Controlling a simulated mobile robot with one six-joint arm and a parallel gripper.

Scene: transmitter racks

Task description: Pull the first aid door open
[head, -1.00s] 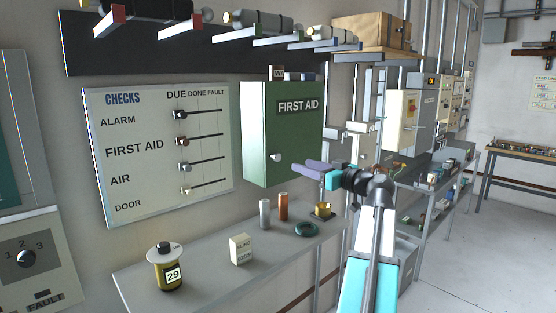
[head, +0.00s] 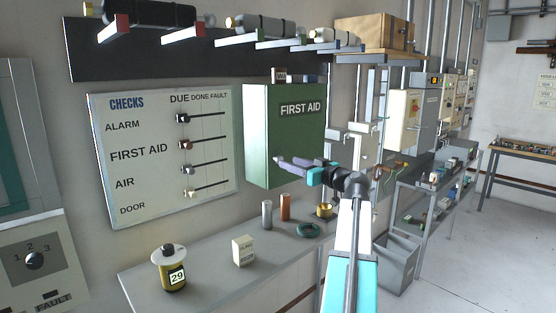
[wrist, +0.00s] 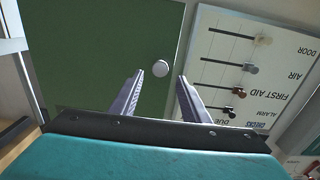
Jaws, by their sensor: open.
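The first aid cabinet's green door (head: 290,125) is on the wall in the middle of the head view and looks shut. In the wrist view the green door (wrist: 105,60) fills the upper left, with its round pale knob (wrist: 160,69) on it.
The checks board (head: 165,155) hangs just left of the cabinet, close to my fingers in the wrist view. Below is a grey shelf (head: 215,270) with a yellow pot (head: 172,270), a small box (head: 243,251) and two cylinders. A wooden box (head: 375,32) sits higher, right.

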